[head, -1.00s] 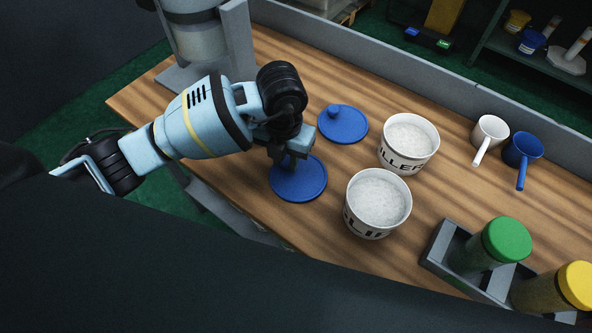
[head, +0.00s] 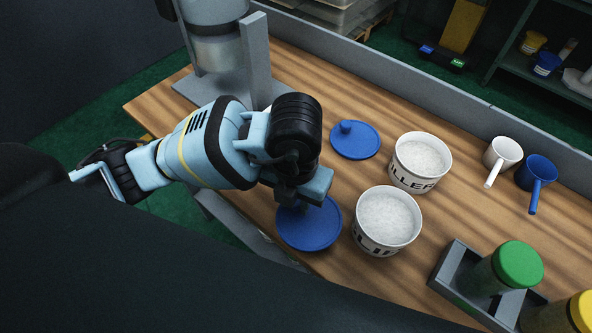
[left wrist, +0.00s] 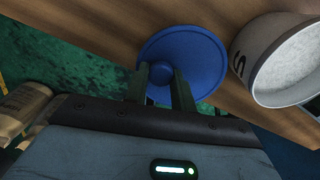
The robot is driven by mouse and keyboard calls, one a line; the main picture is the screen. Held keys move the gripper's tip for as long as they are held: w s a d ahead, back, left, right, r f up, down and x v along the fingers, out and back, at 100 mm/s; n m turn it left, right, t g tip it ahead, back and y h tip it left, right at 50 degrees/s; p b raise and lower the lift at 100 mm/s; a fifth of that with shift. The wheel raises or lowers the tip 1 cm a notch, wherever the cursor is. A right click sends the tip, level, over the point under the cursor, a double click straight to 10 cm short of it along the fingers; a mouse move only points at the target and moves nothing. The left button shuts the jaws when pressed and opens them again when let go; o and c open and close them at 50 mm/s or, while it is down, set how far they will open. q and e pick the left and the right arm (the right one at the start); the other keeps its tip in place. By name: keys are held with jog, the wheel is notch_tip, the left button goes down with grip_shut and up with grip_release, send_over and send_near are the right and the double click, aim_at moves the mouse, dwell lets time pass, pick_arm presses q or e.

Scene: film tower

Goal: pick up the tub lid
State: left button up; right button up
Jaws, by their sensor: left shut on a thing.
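A round blue tub lid (head: 309,228) with a knob hangs from my left gripper (head: 300,203) near the table's front edge. The gripper is shut on its knob, and the gripper hides the knob in the head view. In the left wrist view the lid (left wrist: 200,55) lies flat across my two fingers (left wrist: 163,90), with the knob between them. It looks raised off the table. A second blue lid (head: 362,143) with its knob up lies on the table farther back. My right gripper is not in view.
Two white tubs of pale contents, one marked "LIP" (head: 385,245) and one marked "LLER" (head: 413,183), stand right of the held lid. A white cup (head: 503,153), a blue cup (head: 540,170) and a grey rack (head: 452,275) with green-topped and yellow-topped jars are farther right.

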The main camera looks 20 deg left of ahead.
aim_at(288, 236)
pick_arm(q)
jog(key=s, duration=0.2)
jog(key=s+d, duration=0.1)
jog(key=s, duration=0.1)
jog(key=s+d, duration=0.1)
jog(key=s, duration=0.1)
jog(key=shift+s+d+r, duration=0.1)
jog(key=shift+s+r, duration=0.2)
jog(key=m, duration=0.1)
jog(key=a+m, duration=0.1)
jog(key=w+m, duration=0.1)
jog(key=m, duration=0.1)
jog(key=shift+a+r, duration=0.1)
jog(key=shift+a, duration=0.15)
jog(key=m, duration=0.1)
jog(key=a+m, duration=0.1)
jog(key=m, duration=0.1)
jog(key=w+a+m, duration=0.1)
jog(key=m, duration=0.1)
jog(key=shift+r, duration=0.2)
jog(key=w+a+r+m, duration=0.2)
jog(key=a+m, duration=0.2)
jog(key=m, duration=0.9)
jog(key=w+a+r+m, duration=0.2)
jog(key=a+m, duration=0.3)
jog(key=m, duration=0.8)
jog(key=shift+a, duration=0.2)
jog(key=shift+w, duration=0.15)
